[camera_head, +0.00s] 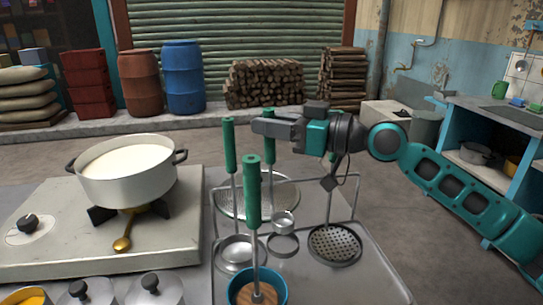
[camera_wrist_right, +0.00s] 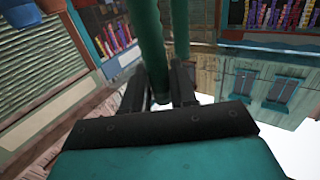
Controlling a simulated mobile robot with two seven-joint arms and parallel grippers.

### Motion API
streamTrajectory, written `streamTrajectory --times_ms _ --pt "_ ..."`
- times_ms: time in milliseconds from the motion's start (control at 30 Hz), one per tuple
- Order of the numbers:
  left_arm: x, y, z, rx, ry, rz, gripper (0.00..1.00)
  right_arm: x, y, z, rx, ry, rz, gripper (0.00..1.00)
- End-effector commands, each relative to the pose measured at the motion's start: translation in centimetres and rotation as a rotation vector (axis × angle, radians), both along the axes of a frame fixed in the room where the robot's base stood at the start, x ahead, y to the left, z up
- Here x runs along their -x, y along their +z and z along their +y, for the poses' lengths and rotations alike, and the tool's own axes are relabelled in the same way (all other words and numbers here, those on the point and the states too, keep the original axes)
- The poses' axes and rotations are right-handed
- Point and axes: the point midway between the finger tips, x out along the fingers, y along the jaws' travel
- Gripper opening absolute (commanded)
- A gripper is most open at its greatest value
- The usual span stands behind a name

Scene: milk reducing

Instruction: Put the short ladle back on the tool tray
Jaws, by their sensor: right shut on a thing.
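My right gripper (camera_head: 268,128) comes in from the right and is shut around a green handle, the short ladle's handle (camera_head: 269,152). The handle also shows upright between the fingers in the right wrist view (camera_wrist_right: 149,40). A thin rod runs down from it towards a small metal cup (camera_head: 284,221), which appears just above a dark ring on the grey metal tool tray (camera_head: 365,285). I cannot tell whether the cup touches the tray. My left gripper is not in view.
On the tray, a larger ladle (camera_head: 237,250), a skimmer (camera_head: 335,244) and a green-handled tool (camera_head: 252,190) in a blue cup (camera_head: 270,275) crowd close by. A wire rail (camera_head: 354,190) edges the tray. A white pot (camera_head: 130,182) stands on the stove at left.

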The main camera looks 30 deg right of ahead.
Motion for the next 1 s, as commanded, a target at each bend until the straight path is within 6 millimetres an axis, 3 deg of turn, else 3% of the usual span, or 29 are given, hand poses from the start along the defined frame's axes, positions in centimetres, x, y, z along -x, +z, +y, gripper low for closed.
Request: streamTrajectory --times_ms 367,833,867,1000 --pt "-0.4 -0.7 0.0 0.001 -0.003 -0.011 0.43 0.0 -4.6 0.0 -0.003 0.000 0.001 0.00" --pt "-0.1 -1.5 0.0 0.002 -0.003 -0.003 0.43 0.0 -5.3 0.0 -0.001 0.000 -0.002 0.00" --pt "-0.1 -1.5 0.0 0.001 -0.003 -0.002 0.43 0.0 -5.2 0.0 0.000 0.000 -0.001 0.28" --pt "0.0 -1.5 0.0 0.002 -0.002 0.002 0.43 0.0 -5.2 0.0 0.000 0.000 -0.001 0.42"
